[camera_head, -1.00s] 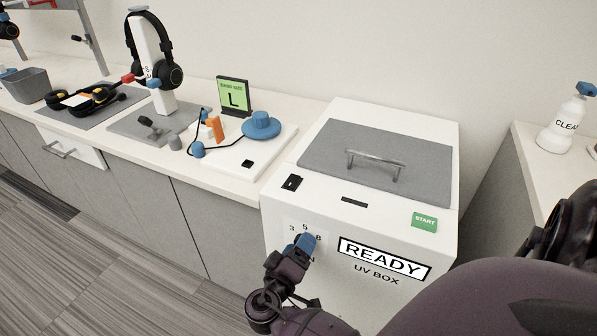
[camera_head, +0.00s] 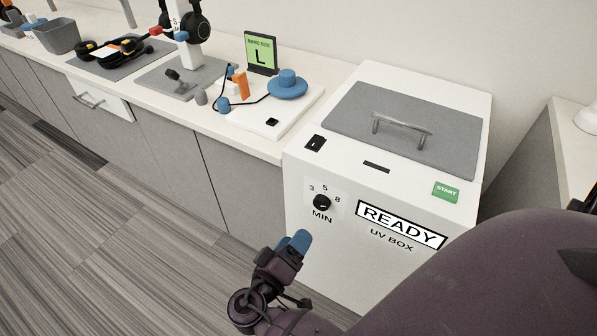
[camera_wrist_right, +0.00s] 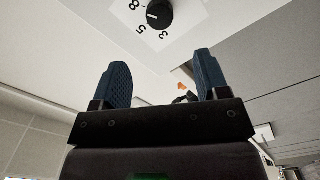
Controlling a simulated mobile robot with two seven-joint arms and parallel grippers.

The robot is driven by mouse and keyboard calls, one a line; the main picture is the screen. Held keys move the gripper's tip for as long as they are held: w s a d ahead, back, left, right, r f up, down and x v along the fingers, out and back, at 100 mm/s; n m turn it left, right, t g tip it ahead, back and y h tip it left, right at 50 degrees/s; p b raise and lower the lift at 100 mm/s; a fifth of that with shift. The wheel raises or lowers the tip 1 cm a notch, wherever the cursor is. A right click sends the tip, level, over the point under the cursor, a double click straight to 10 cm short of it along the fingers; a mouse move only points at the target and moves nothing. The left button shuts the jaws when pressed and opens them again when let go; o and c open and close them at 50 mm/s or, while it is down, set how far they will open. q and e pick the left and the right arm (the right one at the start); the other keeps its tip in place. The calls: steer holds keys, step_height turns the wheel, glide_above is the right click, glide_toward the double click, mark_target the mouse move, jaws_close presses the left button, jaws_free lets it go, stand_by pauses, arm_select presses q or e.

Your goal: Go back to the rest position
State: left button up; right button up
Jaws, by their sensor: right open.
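My right gripper (camera_head: 294,243) is in front of the lower left of the UV box (camera_head: 330,250), below the timer dial (camera_head: 321,202), and does not touch the dial. In the right wrist view its two blue fingers (camera_wrist_right: 162,85) are apart with nothing between them. The dial also shows beyond the fingers in that view (camera_wrist_right: 159,14). The box lid (camera_head: 405,125) is shut, and the front label reads READY. My left gripper is not in view.
A green START button (camera_head: 446,192) is on the box's top right. The counter left of the box holds a white board (camera_head: 300,108) with a blue disc (camera_head: 288,84), a green size sign (camera_head: 261,51) and headphones (camera_head: 196,27). Open floor (camera_head: 110,230) lies at left.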

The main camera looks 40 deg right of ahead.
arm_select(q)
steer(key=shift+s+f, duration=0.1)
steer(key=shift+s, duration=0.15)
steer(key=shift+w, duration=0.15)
arm_select(e)
steer(key=w+a+f+n+t+y, duration=0.3)
steer(key=w+f+n+y, duration=0.15)
steer(key=y, duration=0.35)
arm_select(q)
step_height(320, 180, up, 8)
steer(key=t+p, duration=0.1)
steer(key=p, duration=0.8)
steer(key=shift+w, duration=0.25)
arm_select(e)
steer(key=s+d+r+y, duration=0.2)
steer(key=s+y, duration=0.1)
steer(key=s, duration=0.4)
steer(key=s+d+r+m+y, duration=0.1)
steer(key=s+d+r+y, duration=0.1)
steer(key=s, duration=0.5)
steer(key=s+d+r+t+y, duration=0.1)
steer(key=s+d+r+y, duration=0.1)
steer(key=s, duration=0.4)
steer(key=shift+s+d+r+m+y, duration=0.4)
steer(key=shift+d+y, duration=0.4)
steer(key=shift+d, duration=0.3)
